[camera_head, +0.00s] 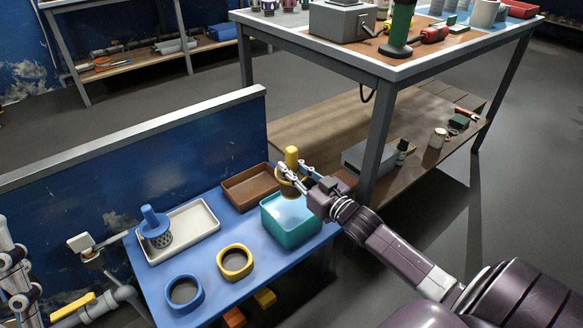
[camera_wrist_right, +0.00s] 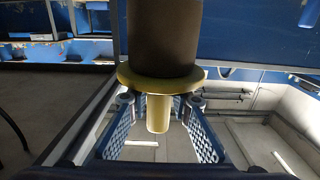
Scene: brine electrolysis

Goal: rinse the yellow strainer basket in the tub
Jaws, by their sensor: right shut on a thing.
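My right gripper (camera_head: 290,172) is shut on the yellow strainer basket (camera_head: 291,157) and holds it upright over the back part of the teal tub (camera_head: 279,233). The tub holds pale blue water. In the right wrist view the yellow handle (camera_wrist_right: 158,113) of the strainer is between the two finger pads, with its yellow flange and dark basket body (camera_wrist_right: 165,40) beyond. Whether the basket's bottom touches the water is hidden by the gripper and tub rim. Parts of my left gripper (camera_head: 14,275) show at the left edge; its jaws are unclear.
A blue strainer basket (camera_head: 155,226) stands in a white tray (camera_head: 206,216). A brown tray (camera_head: 237,193) lies behind the tub. A yellow ring (camera_head: 235,276) and a blue ring (camera_head: 184,306) sit on the blue bench (camera_head: 210,300). A taller table's leg (camera_head: 377,145) stands close right of my right gripper.

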